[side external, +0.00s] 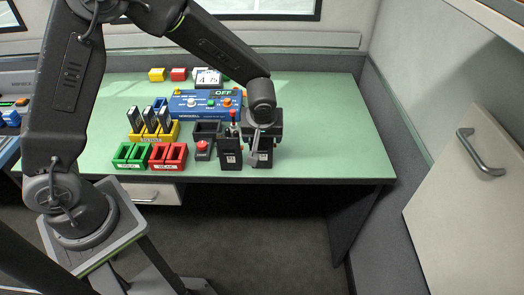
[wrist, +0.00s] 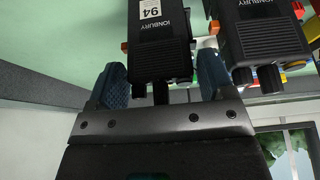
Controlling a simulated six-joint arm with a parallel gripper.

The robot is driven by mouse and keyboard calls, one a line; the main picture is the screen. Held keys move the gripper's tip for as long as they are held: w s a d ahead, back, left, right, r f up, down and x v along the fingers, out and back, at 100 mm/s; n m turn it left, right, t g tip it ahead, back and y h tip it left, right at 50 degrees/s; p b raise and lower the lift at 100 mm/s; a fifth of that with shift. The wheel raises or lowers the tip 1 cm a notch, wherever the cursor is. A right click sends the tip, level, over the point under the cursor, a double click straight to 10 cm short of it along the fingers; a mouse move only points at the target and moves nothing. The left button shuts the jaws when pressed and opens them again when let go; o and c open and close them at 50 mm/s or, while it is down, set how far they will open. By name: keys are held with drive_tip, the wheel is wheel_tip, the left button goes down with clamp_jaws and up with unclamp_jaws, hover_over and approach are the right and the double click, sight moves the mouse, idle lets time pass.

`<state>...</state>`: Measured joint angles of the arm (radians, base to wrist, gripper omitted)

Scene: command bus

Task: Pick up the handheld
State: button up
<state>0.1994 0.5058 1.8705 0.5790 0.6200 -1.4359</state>
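A black handheld (wrist: 160,40) labelled "94" and "IONBURY" lies between the two blue-padded fingers of my gripper (wrist: 162,68) in the wrist view. The fingers straddle its knobbed end, with narrow gaps seeming to show on both sides. In the side external view, my gripper (side external: 262,138) points down over this handheld (side external: 264,158), near the desk's front edge, and hides its top. A second black IONBURY handheld (wrist: 255,35) is close beside it in the wrist view. It stands just left of my gripper in the side view (side external: 230,157).
Left of the handhelds are a red button box (side external: 203,150), red tray (side external: 168,156), green tray (side external: 131,155) and yellow rack (side external: 153,132). A blue console (side external: 205,103) reading "OFF" stands behind. The right side of the green desk (side external: 330,130) is clear.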

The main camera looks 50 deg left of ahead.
drive_tip(key=c, duration=1)
drive_tip(key=shift+c, duration=0.2)
drive_tip(key=shift+r, duration=0.15)
